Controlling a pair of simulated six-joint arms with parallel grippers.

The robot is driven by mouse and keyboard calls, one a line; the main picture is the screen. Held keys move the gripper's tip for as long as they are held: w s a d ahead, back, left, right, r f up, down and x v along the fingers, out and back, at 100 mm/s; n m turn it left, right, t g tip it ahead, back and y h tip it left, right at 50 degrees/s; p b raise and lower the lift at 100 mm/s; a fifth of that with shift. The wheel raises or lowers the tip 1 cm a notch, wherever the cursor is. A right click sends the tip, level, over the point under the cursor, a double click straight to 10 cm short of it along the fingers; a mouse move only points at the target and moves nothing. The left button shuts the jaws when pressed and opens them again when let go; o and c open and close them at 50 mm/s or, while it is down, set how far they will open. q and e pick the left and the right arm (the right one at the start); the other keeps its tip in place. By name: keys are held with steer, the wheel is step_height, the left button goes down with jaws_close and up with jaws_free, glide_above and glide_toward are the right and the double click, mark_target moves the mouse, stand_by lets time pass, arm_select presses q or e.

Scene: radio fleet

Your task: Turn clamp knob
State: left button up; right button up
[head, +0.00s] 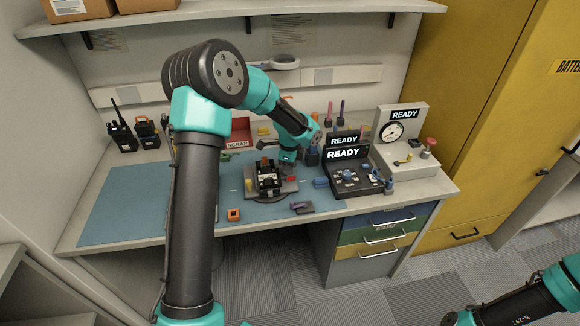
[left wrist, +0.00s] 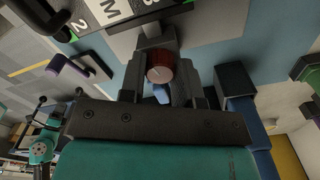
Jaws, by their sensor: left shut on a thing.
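In the left wrist view a dark red round knob (left wrist: 160,74) with a pale mark line on its face sits between the fingers of my left gripper (left wrist: 160,85). The gripper is shut on this knob, which is mounted on a dark block. In the head view my left gripper (head: 288,157) reaches down at the back right of the grey work fixture (head: 291,187). A black radio (head: 267,178) lies on that fixture. The knob cannot be made out in the head view. Only links of my right arm show at the bottom right; its gripper is out of frame.
Black READY units (head: 345,177) and a gauge station (head: 402,135) stand on the right of the bench. Handheld radios (head: 122,135) stand at the left, and a red SCRAP bin (head: 239,132) is behind. The blue mat (head: 125,205) is clear at left.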

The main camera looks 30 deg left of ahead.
arm_select(q)
steer(key=n, duration=0.5)
steer(key=shift+n, duration=0.3)
stand_by(0.4)
steer(key=o, duration=0.9)
steer(key=shift+r, duration=0.1)
step_height(320, 180, up, 17)
steer(key=shift+r, duration=0.15)
stand_by(0.3)
